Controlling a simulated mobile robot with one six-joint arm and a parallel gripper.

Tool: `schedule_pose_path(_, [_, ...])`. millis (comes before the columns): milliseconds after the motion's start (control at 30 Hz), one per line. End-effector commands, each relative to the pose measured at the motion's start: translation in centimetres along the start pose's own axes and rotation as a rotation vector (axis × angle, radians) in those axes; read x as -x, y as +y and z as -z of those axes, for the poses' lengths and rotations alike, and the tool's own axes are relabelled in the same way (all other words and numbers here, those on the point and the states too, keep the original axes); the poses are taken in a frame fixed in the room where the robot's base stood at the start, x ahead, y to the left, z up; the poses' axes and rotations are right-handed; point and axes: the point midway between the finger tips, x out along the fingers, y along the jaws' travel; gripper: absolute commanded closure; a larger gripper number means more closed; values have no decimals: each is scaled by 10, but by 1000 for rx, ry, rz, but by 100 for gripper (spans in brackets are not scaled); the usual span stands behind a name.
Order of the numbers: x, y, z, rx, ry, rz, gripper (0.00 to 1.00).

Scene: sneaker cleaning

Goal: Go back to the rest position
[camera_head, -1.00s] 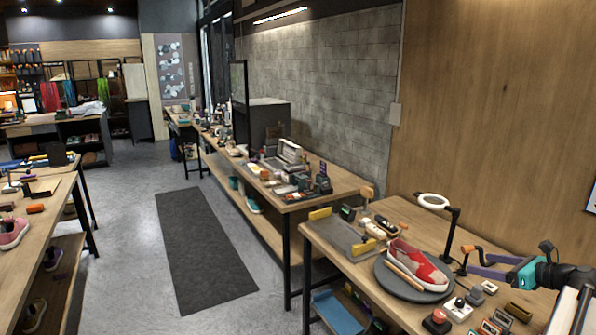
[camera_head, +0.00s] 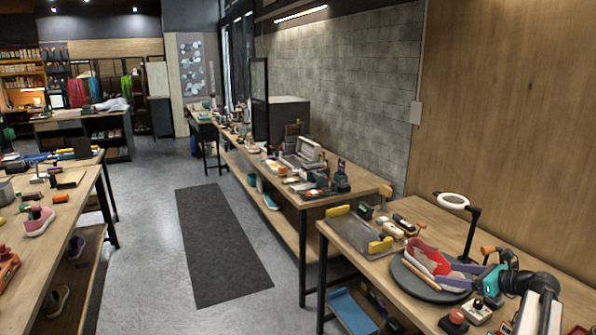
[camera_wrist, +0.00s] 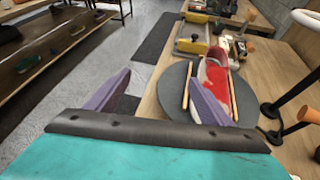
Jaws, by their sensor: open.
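My gripper (camera_head: 450,275) is open and empty, with purple fingers and a teal body. In the wrist view my gripper (camera_wrist: 160,78) has its two fingers spread wide apart, with nothing between them. The red and white sneaker (camera_head: 424,256) rests on a round dark turntable (camera_head: 408,284). In the wrist view the sneaker (camera_wrist: 214,72) shows just beyond the right finger, which overlaps its near end. I cannot tell whether the finger touches it.
A ring lamp (camera_head: 453,200) stands behind the turntable. A grey tray (camera_head: 352,230) with yellow ends lies at its left. Small bottles and blocks crowd the bench's front. Another bench (camera_head: 60,225) stands across the aisle, with a dark mat (camera_head: 222,245) on the floor between.

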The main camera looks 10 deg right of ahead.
Motion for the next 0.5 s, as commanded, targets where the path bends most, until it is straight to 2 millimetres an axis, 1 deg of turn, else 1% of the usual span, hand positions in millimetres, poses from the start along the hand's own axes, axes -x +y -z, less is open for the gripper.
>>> schedule_pose_path(33, [-26,14,10,-4,6,-35,26])
schedule_pose_path(100, [-55,31,21,-10,18,-77,26])
schedule_pose_path(167, [-79,46,32,-15,31,-112,26])
schedule_pose_path(200, [-94,58,39,-16,41,-136,26])
schedule_pose_path(300, [-130,86,59,-22,72,-191,26])
schedule_pose_path(367, [-150,104,73,-24,93,-224,26])
schedule_pose_path(400, [-163,116,82,-25,108,-245,26])
schedule_pose_path(467, [-182,135,97,-25,133,-278,26])
schedule_pose_path(500, [-194,148,106,-23,150,-299,26])
